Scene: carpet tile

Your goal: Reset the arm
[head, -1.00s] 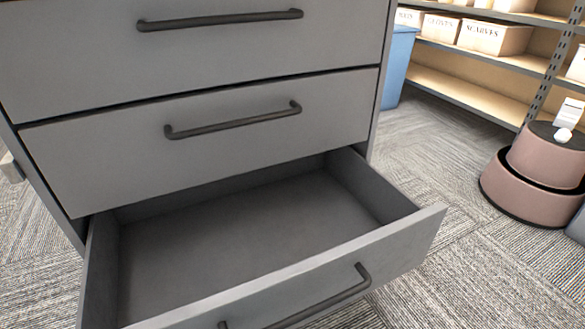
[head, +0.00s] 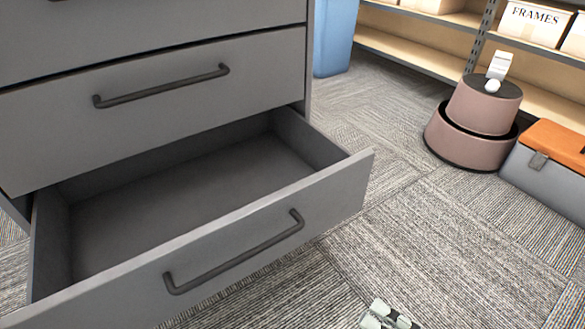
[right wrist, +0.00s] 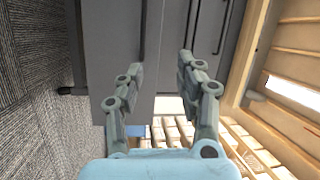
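The grey drawer cabinet (head: 170,90) fills the left of the head view. Its bottom drawer (head: 340,190) is pulled out, and the part of its inside that shows is empty. A dark bar handle (head: 235,257) is on that drawer's front. My right gripper (head: 388,316) just shows at the bottom edge of the head view, over the carpet, apart from the drawer. In the right wrist view the fingers of my right gripper (right wrist: 160,72) are spread with nothing between them. Grey cabinet fronts (right wrist: 115,40) with handles lie beyond them. My left gripper is not in view.
A pink step stool (head: 484,108) with small white items on top stands at the right. Beside it is a grey box with an orange lid (head: 556,146). A blue bin (head: 335,35) and shelving with boxes (head: 538,22) stand behind. The carpet between is clear.

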